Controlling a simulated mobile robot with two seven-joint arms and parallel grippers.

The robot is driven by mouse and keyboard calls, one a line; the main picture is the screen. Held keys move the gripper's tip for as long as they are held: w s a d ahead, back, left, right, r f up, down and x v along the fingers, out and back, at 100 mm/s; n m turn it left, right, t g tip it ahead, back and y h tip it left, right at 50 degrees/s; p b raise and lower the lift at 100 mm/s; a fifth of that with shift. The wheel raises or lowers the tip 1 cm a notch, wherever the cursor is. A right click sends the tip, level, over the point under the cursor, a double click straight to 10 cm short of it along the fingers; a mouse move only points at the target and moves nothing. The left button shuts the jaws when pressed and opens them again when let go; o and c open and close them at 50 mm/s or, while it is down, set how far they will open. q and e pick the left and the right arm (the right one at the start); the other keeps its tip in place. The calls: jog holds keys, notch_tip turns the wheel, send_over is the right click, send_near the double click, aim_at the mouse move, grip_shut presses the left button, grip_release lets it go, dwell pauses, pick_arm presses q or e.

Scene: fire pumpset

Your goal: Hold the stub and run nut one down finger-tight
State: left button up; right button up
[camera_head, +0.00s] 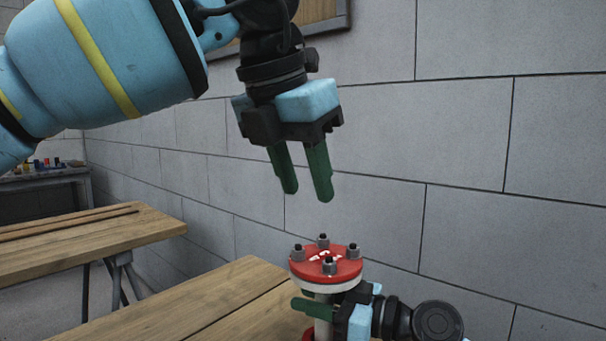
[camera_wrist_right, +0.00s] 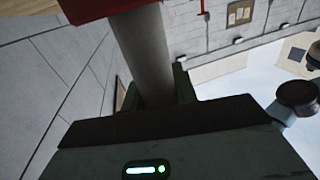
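The stub (camera_head: 322,327) is an upright grey pipe below a round red flange (camera_head: 313,272) with a pale lower rim. Several studs with grey nuts stand on the flange, including a front nut (camera_head: 330,266) and a back nut (camera_head: 323,243); which is nut one, I cannot tell. My left gripper (camera_head: 308,195) is above the flange, pointing down, its green fingers apart and empty. My right gripper (camera_head: 304,309) is at the pipe under the flange. In the right wrist view, the pipe (camera_wrist_right: 148,50) runs between its green fingers (camera_wrist_right: 183,86), which close on it.
The stub stands at a wooden bench (camera_head: 230,300). A second wooden table (camera_head: 90,232) is at the left, with a shelf of small items (camera_head: 45,165) behind. A grey block wall (camera_head: 480,150) rises close behind the stub. The space between my left fingers and the flange is clear.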

jog(key=o, duration=0.5)
jog(key=v, duration=1.2)
